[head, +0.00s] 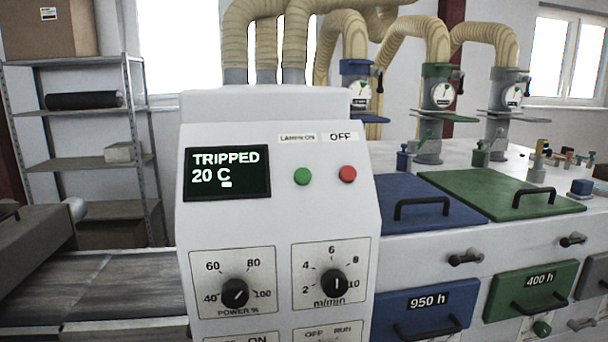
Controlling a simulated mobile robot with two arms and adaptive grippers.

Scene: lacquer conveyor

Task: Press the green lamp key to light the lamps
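The green lamp key (302,176) is a small round button on the sloped white control panel (290,222). A label that seems to read "LAMPS ON" (298,138) sits above it. A red key (347,174) under an "OFF" label is just to its right. The dark display (227,173) to the left reads "TRIPPED" and "20 C" in pale letters. Neither of my grippers shows clearly in the head view.
Below the keys are a power knob (235,293) and a speed knob (334,283). A conveyor belt (90,285) runs at the left. Blue (425,203) and green (500,195) lids with handles lie to the right. The space before the panel looks clear.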

